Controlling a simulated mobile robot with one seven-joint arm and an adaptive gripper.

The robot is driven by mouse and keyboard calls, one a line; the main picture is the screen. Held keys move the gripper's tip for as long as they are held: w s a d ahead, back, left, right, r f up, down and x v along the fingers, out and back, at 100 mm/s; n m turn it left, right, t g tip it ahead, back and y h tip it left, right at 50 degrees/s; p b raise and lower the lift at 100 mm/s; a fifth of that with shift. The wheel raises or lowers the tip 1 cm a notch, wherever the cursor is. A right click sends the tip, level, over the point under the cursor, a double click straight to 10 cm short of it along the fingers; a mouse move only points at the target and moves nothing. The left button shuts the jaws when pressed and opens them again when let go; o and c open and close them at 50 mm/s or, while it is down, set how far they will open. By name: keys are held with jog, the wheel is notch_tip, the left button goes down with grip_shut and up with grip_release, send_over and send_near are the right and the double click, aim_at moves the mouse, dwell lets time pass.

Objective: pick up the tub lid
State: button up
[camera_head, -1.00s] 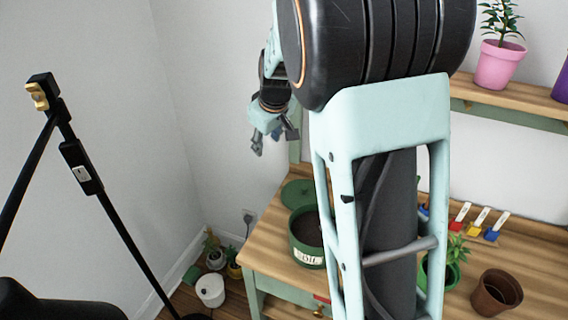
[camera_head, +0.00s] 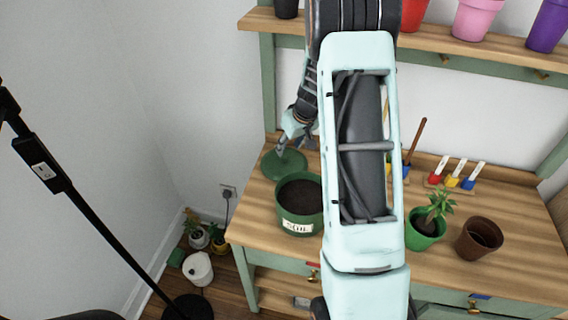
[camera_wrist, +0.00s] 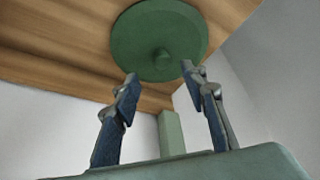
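The tub lid (camera_head: 270,166) is a round green disc lying on the wooden bench, behind and left of the green tub of soil (camera_head: 300,222). In the wrist view the lid (camera_wrist: 140,40) shows a small knob at its middle, just beyond my fingertips. My gripper (camera_head: 294,146) is over the lid in the head view and hides part of it. In the wrist view my gripper (camera_wrist: 158,76) has its two fingers spread wide, with nothing between them. I cannot tell whether a fingertip touches the lid.
The wooden bench (camera_head: 400,282) also holds a green potted plant (camera_head: 424,232) and an empty brown pot (camera_head: 478,238). A shelf (camera_head: 440,48) with coloured pots hangs above. The bench's back post (camera_wrist: 171,134) and the wall are close to my gripper.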

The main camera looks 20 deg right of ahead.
aim_at(284, 156)
jog(key=shift+a+p+x, duration=0.15)
jog(key=shift+p+x, duration=0.05)
jog(key=shift+x, duration=1.25)
jog(key=shift+a+p+x, duration=0.1)
jog(key=shift+p+x, duration=0.1)
jog(key=shift+x, duration=1.25)
jog(key=shift+s, duration=0.1)
grip_shut()
